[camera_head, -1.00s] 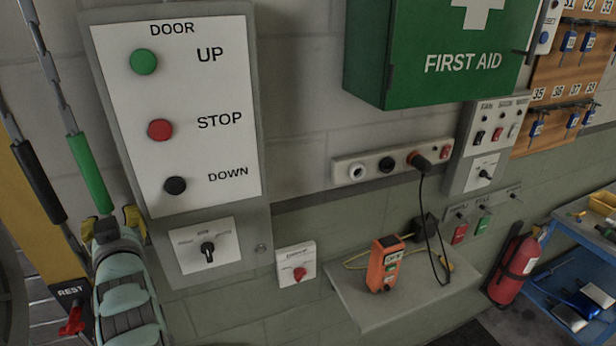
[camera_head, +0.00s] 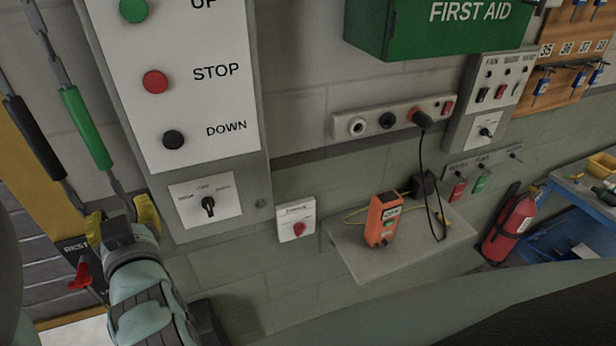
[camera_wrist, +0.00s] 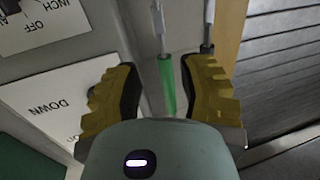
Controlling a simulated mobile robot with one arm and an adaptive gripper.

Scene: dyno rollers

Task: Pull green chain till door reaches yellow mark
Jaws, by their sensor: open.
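The green sleeve (camera_head: 85,128) hangs on the chain at the left in the head view, slightly tilted. My gripper (camera_head: 120,214) is open just below it, its yellow fingers on either side of the grey chain's line. In the wrist view the green sleeve (camera_wrist: 166,85) shows between the open fingers of my gripper (camera_wrist: 160,78), touching neither visibly. Its depth relative to the fingers is hard to tell. A grey slatted surface (camera_wrist: 290,75) stands at the right there; I cannot tell whether it is the door. No yellow mark is identifiable.
A black sleeve (camera_head: 33,138) hangs on a chain left of the green one. The door control panel (camera_head: 210,105) is close at the right. A red REST lever (camera_head: 82,275) sits below left. A small shelf (camera_head: 400,250) with an orange remote (camera_head: 382,220) stands farther right.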

